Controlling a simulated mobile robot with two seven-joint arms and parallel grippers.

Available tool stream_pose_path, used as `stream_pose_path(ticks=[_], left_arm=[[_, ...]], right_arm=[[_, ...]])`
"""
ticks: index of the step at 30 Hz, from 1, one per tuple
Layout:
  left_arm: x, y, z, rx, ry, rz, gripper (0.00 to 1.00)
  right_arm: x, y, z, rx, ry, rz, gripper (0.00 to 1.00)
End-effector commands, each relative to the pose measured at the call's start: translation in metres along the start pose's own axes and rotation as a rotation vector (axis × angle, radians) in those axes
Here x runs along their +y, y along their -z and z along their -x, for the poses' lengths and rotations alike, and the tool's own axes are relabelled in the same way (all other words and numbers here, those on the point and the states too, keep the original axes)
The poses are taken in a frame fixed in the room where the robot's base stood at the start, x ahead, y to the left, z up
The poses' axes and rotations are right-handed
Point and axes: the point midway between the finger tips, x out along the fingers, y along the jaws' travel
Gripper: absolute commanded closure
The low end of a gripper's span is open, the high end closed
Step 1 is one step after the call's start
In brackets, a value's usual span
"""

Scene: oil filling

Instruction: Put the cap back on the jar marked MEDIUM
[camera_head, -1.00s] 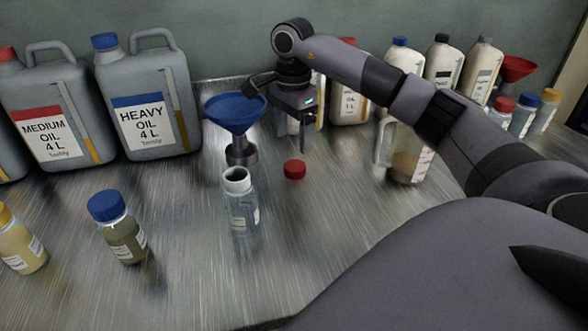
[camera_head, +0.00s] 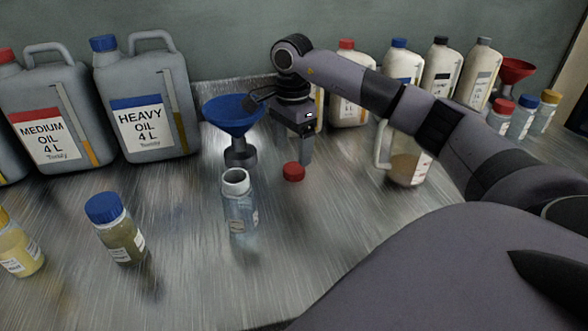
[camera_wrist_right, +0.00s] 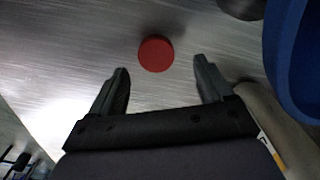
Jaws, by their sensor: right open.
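A red cap (camera_head: 293,172) lies on the metal table, just right of an open, uncapped clear jar (camera_head: 239,205). The jar stands upright; its label is too small to read. My right gripper (camera_head: 305,158) points down just behind the cap. In the right wrist view the gripper (camera_wrist_right: 164,85) is open, its two fingers spread and empty. There the red cap (camera_wrist_right: 156,53) lies ahead of the fingertips, roughly midway between them, and is not held. My left gripper is not in view.
A blue funnel (camera_head: 232,115) on a dark stand is close left of my right gripper. Large oil canisters (camera_head: 145,100) stand at the back left. A measuring jug (camera_head: 408,160) stands right. Capped jars (camera_head: 117,228) stand front left. The table's front middle is clear.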

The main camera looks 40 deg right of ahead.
Motion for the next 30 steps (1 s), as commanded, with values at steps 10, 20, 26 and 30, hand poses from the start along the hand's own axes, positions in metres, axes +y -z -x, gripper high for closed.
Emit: stream_pose_path(ticks=[10,20,26,30], left_arm=[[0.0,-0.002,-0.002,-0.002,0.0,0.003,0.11],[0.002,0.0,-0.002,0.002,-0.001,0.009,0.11],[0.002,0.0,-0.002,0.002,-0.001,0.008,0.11],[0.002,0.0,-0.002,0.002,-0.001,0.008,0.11]], right_arm=[[0.006,-0.001,-0.046,0.001,-0.003,0.0,0.2],[0.006,-0.001,-0.049,0.001,-0.001,0.0,0.2],[0.006,-0.001,-0.048,0.001,-0.001,0.0,0.66],[0.006,-0.001,-0.048,0.001,-0.002,0.0,0.78]])
